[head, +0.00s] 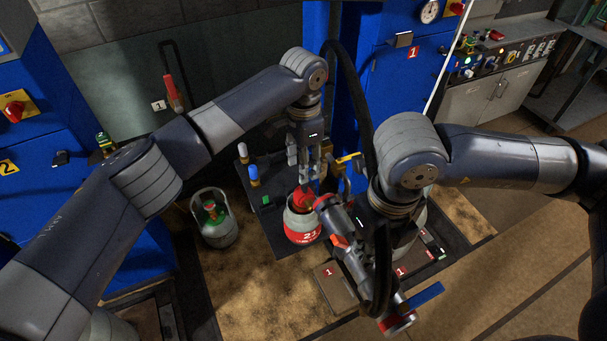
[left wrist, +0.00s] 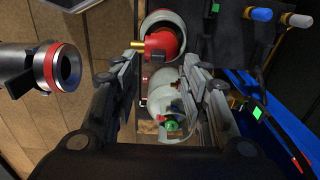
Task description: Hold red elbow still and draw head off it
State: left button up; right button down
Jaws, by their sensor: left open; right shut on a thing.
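The red elbow (head: 303,197) sits on top of the grey and red cylinder (head: 302,229) marked 21. In the left wrist view the elbow (left wrist: 163,45) has a brass stub pointing left. My left gripper (head: 304,163) is above the elbow, open; its fingers (left wrist: 160,78) stand either side of the line to the elbow, with gaps visible. The head (head: 345,235), a grey tube with red bands, is held by my right gripper (head: 372,238), whose fingertips are mostly hidden. In the left wrist view the head's open red-ringed mouth (left wrist: 66,68) is apart from the brass stub.
A smaller grey cylinder with a green valve (head: 216,217) stands on the left. Plates marked 1 (head: 337,287) lie in front. A black hose (head: 362,115) loops beside my right arm.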

pick_arm(q)
jog(key=shift+r, duration=2.5)
